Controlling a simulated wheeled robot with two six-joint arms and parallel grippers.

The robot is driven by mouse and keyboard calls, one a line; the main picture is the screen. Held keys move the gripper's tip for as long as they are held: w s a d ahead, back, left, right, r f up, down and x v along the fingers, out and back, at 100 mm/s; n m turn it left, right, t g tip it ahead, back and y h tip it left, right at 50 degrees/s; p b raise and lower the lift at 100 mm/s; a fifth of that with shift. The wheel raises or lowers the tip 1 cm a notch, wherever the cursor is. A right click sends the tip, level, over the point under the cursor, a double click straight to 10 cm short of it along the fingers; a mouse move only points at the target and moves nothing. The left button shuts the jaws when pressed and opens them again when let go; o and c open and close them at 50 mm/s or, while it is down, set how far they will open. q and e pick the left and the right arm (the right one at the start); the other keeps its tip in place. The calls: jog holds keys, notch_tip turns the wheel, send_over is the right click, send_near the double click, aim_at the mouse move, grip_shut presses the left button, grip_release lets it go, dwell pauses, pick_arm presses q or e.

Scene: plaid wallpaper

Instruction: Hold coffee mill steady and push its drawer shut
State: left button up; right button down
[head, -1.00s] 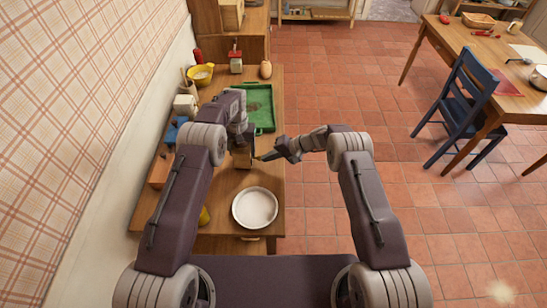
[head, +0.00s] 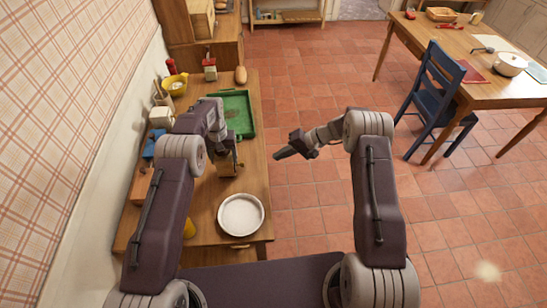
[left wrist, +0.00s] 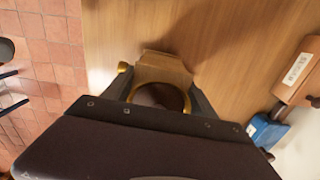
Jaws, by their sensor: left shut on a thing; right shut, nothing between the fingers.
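The wooden coffee mill (head: 228,170) stands on the table, partly hidden by my left gripper (head: 222,154). My left gripper is shut on the mill from above. In the left wrist view the mill's wooden body (left wrist: 162,68) shows between and beyond the fingers, with a small brass knob at its left side. The drawer is too small and covered to tell how far in it sits. My right gripper (head: 278,155) is shut and empty, apart from the mill, to its right beyond the table edge.
A white round dish (head: 241,214) stands in front of the mill. A green tray (head: 250,112) lies behind it. A yellow bowl (head: 176,84) and other items line the wall side. Open tiled floor (head: 310,195) lies right of the table (head: 259,150).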

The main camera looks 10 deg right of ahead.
pick_arm(q)
jog(key=o, duration=2)
jog(key=shift+r, duration=0.1)
